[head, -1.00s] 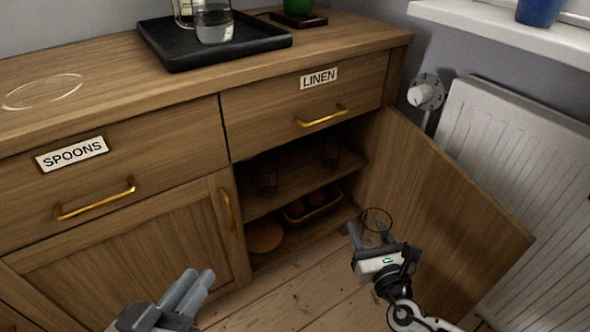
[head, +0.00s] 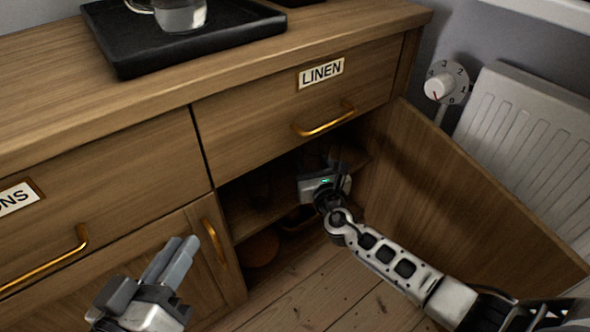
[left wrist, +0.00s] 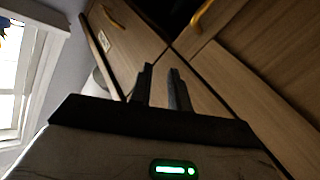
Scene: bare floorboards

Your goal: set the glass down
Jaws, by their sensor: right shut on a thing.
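My right gripper (head: 340,170) is inside the open cupboard under the LINEN drawer, at the height of the shelf (head: 255,213). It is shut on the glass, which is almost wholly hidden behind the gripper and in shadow. I cannot tell whether the glass touches the shelf. My left gripper (head: 175,260) is empty in front of the left cupboard door, its two fingers a small gap apart. The fingers also show in the left wrist view (left wrist: 162,85), with nothing between them.
The open cupboard door (head: 460,200) stands to the right of my right arm, near the radiator (head: 530,145). A black tray (head: 130,60) with a clear vessel (head: 180,15) is on the cabinet top. A round board (head: 262,248) and a dim basket (head: 298,220) are below the shelf.

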